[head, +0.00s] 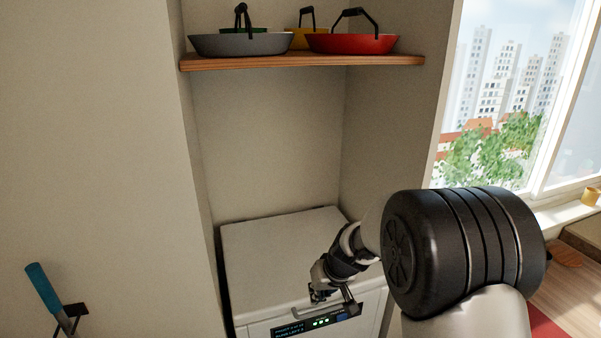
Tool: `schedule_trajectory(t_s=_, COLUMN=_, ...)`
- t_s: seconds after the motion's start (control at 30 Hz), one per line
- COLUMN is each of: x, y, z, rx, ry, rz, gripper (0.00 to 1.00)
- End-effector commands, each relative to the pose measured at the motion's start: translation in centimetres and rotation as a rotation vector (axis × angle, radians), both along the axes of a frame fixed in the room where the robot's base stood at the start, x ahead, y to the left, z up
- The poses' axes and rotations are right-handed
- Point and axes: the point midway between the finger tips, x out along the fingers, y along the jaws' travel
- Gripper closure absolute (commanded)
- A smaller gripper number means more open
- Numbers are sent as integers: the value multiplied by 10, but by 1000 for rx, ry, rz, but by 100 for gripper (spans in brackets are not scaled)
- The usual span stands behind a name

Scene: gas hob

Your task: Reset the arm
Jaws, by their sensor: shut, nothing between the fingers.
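My gripper (334,302) is in the head view, low and right of centre. It is shut and empty, small and dark at the end of my arm. It is at the front top edge of a white appliance (275,250) with a display panel (305,327). I cannot tell whether it touches the appliance. A large dark joint of my arm fills the lower right and hides what lies behind it.
A wooden shelf (300,61) above holds a grey pan (240,45), a red pan (352,44), and green and yellow ones behind. A blue-handled tool (43,288) is at lower left. A window (515,90) is at right. The alcove between shelf and appliance is clear.

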Motion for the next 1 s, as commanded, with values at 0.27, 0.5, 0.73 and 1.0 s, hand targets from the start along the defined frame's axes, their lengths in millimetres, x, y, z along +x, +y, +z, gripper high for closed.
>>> schedule_trajectory(t_s=0.27, x=-94, y=-22, z=117, rx=-14, ry=-11, rz=-26, gripper=100)
schedule_trajectory(t_s=0.5, x=-198, y=-49, z=169, rx=-64, ry=-9, rz=-85, gripper=100)
schedule_trajectory(t_s=0.73, x=-292, y=-77, z=181, rx=-129, ry=-14, rz=-172, gripper=100)
schedule_trajectory(t_s=1.0, x=-342, y=-96, z=173, rx=-172, ry=-17, rz=-242, gripper=100)
